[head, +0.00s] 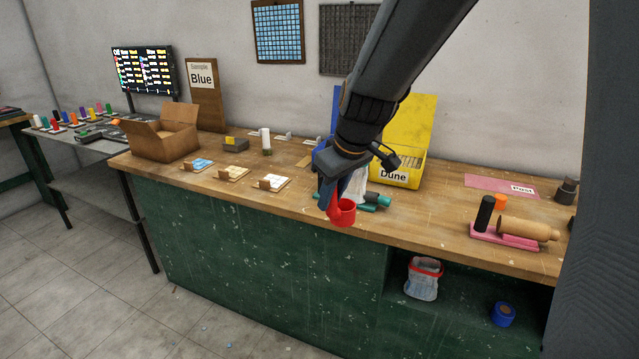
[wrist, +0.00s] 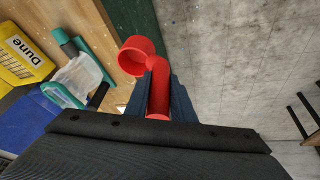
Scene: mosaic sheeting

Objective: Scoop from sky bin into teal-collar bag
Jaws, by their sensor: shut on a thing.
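My gripper (head: 326,190) is shut on the handle of a red scoop (head: 345,213), near the bench's front edge. In the wrist view the scoop's round cup (wrist: 136,54) is beyond the fingers (wrist: 160,88); I see no tiles in it. A clear whitish bag with a teal collar (wrist: 62,96) lies left of the scoop in the wrist view, by a teal and dark holder. In the head view the bag (head: 357,186) is partly behind my gripper. A blue bin (head: 337,98) stands behind my arm; its label and contents are hidden, so I cannot confirm it is sky.
A yellow bin labelled Dune (head: 408,130) stands right of the blue one. A cardboard box (head: 165,135) and small tile cards are on the left. A red-collar bag (head: 424,280) sits on the shelf below.

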